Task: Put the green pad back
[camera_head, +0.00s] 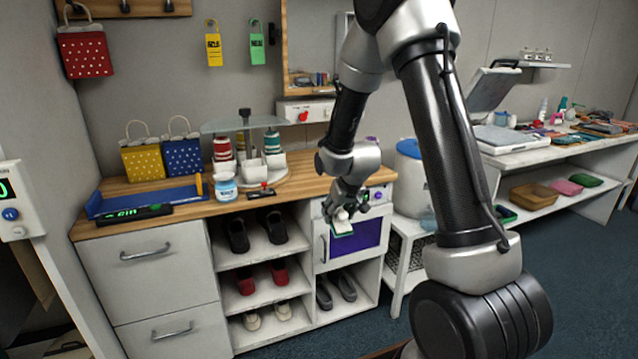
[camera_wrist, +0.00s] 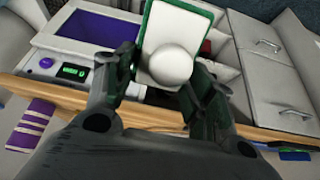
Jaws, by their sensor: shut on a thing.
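The green pad (camera_head: 342,229) looks like a small white plate with a green edge and a round white knob. My gripper (camera_head: 347,211) is shut on this knob and holds the pad in front of the small appliance with a purple window (camera_head: 357,241), under the counter's right end. In the wrist view the pad (camera_wrist: 182,32) is tilted, its white face and knob towards the camera. The fingers of my gripper (camera_wrist: 170,78) stand on both sides of the knob. The pad's far side is hidden there.
The wooden counter (camera_head: 190,197) bears a blue tray (camera_head: 110,207), a blue-labelled jar (camera_head: 226,187) and a glass-topped stand (camera_head: 243,124). Shoes fill the cubbies below. A white side table (camera_head: 406,236) stands right of the appliance. Blue floor lies open at the right.

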